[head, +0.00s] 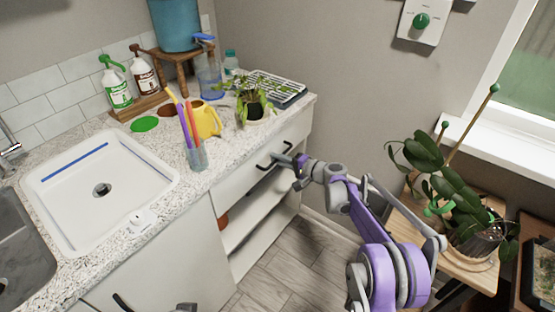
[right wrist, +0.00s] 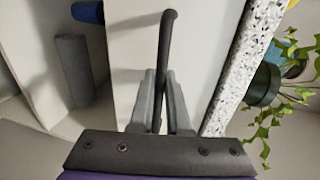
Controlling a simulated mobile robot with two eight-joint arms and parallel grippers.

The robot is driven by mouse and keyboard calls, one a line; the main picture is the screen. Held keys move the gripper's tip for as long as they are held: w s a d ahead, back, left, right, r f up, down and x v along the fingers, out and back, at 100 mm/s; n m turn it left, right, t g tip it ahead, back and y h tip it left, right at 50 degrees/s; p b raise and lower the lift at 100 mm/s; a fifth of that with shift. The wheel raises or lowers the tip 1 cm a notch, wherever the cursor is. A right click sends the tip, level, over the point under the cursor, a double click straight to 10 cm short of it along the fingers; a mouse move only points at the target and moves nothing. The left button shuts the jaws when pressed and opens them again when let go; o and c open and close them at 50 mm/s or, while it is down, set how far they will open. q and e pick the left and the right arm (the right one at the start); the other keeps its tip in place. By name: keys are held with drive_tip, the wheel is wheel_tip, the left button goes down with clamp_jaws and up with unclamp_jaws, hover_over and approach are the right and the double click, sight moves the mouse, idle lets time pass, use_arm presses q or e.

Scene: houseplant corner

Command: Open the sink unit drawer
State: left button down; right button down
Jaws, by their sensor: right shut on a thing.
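The sink unit drawer (head: 237,179) has a white front just under the speckled worktop and looks flush with the unit. Its black bar handle (head: 263,167) sits across the front. My right gripper (head: 287,161) is at the handle, reaching in from the right. In the right wrist view, the dark handle (right wrist: 166,45) runs between the two grey fingers of my right gripper (right wrist: 160,80), which are shut on it. The white drawer front (right wrist: 133,65) lies behind them. My left gripper is out of view; a small grey piece at the bottom edge is unclear.
Open shelves (head: 262,222) lie below the drawer. A white sink (head: 80,210), a pen cup (head: 197,158), a yellow watering can (head: 207,119) and a potted plant (head: 255,108) are on the worktop. A plant stand (head: 470,271) is at right. Floor (head: 285,270) before the shelves is clear.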

drive_tip(key=shift+d, duration=0.1)
idle(0.5)
drive_tip(key=f+v, duration=0.2)
drive_tip(key=v, duration=0.7)
drive_tip(key=f+v, duration=0.1)
drive_tip(key=v, duration=0.8)
drive_tip(key=shift+s+d+f, duration=0.35)
drive_tip(key=shift+d, duration=0.15)
drive_tip(key=c, duration=1.2)
unclamp_jaws()
drive_tip(key=shift+o, duration=0.2)
drive_tip(key=shift+r, duration=0.1)
